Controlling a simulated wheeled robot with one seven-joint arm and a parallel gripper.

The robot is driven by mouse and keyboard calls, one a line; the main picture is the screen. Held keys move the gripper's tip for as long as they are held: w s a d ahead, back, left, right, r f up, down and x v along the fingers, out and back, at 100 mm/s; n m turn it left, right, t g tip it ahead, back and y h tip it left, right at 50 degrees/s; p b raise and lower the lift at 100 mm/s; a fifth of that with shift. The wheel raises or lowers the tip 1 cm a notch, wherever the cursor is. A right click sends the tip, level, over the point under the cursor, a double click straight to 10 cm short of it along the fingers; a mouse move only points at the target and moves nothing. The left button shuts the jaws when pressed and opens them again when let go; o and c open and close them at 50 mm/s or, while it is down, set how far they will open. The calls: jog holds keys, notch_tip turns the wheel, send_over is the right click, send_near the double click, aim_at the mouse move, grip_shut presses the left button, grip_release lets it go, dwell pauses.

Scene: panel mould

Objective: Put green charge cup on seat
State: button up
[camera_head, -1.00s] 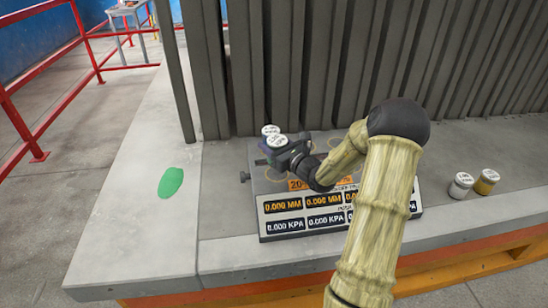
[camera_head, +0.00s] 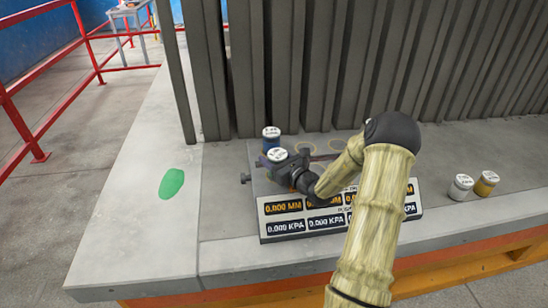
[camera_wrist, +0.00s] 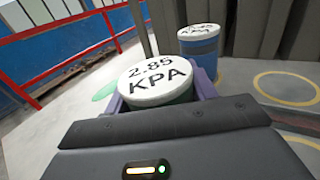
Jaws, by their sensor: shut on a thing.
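My gripper (camera_head: 279,163) is shut on a cup with a white lid (camera_head: 277,154) over the left end of the display panel (camera_head: 262,224). In the wrist view the lid (camera_wrist: 158,79) reads "2.85 KPA", and a little green side shows under it between the jaws. Its base is hidden, so I cannot tell whether it touches the panel. A blue cup with a white lid (camera_head: 271,141) stands upright just behind it, apart from it. Yellow ring seats (camera_wrist: 287,88) mark the panel top to the right of the held cup, and they look empty.
A white-grey cup (camera_head: 461,187) and a yellow cup (camera_head: 486,183) stand on the concrete ledge at the right. Dark ribbed panels (camera_head: 330,70) rise close behind the display panel. A flat green patch (camera_head: 171,183) lies on clear concrete at the left.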

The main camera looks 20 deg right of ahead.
jog(key=shift+f, duration=0.15)
jog(key=o, duration=1.3)
jog(key=shift+c, duration=0.2)
jog(key=b+v, duration=0.2)
jog(key=v, duration=1)
jog(key=shift+a, duration=0.1)
